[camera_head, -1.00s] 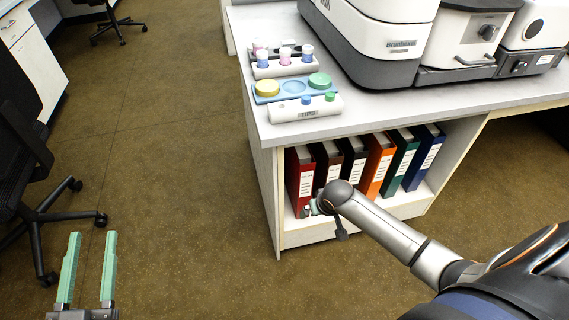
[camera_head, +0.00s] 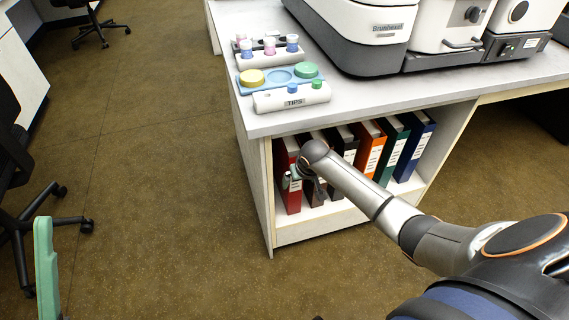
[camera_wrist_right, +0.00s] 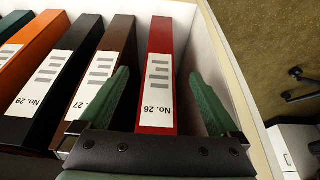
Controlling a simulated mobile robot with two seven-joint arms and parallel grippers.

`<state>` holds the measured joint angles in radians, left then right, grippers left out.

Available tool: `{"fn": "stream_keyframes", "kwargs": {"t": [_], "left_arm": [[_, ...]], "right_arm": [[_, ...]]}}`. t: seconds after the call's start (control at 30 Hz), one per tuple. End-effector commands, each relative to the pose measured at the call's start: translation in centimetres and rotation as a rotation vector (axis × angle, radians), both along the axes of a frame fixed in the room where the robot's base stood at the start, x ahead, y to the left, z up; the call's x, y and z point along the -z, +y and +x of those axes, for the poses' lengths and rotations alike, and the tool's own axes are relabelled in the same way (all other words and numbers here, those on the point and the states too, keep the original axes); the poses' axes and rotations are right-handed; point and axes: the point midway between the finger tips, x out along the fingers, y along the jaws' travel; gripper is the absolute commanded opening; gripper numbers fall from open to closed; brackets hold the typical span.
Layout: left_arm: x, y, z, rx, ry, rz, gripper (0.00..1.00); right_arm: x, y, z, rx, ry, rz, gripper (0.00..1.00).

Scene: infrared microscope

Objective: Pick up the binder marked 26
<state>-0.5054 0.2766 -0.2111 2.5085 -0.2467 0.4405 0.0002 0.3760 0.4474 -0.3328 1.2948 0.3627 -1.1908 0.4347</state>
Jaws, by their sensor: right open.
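The red binder labelled No. 26 (camera_wrist_right: 159,75) stands upright at the end of the row in the right wrist view. In the head view it is the leftmost binder (camera_head: 282,158), partly hidden by my right gripper (camera_head: 293,178). My right gripper (camera_wrist_right: 163,105) is open, its green fingers on either side of the red binder's spine. One finger overlaps the brown No. 27 binder (camera_wrist_right: 112,65); the other is on the shelf-wall side. I cannot tell whether the fingers touch the binder. One green finger of my left gripper (camera_head: 45,262) shows at the lower left of the head view.
Black, orange (camera_head: 370,150), green and blue binders continue the row in the shelf under the bench (camera_head: 225,35). The white side wall (camera_wrist_right: 215,60) is close beside binder 26. Tube racks, a coloured dish tray (camera_head: 280,74) and the microscope stand above.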

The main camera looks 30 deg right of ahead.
Motion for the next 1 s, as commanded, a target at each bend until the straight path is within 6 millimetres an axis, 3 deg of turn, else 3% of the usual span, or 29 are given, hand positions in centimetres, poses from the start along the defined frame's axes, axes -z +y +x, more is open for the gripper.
{"fn": "stream_keyframes", "kwargs": {"t": [0.2,0.33,0.63,1.0], "left_arm": [[1.7,-0.1,0.0,0.018,0.006,-0.011,0.5],[2.5,-0.2,0.0,0.026,0.013,-0.018,0.5],[2.4,-0.2,0.0,0.03,0.015,-0.021,0.5],[2.4,-0.2,0.0,0.029,0.016,-0.021,0.5]], "right_arm": [[0.2,-0.7,3.1,0.001,-0.003,0.0,0.97],[1.2,-0.8,3.4,0.0,-0.001,0.0,0.97],[1.1,-0.8,3.4,-0.001,-0.001,-0.001,0.96],[1.1,-0.8,3.4,-0.001,-0.001,-0.002,0.55]]}}
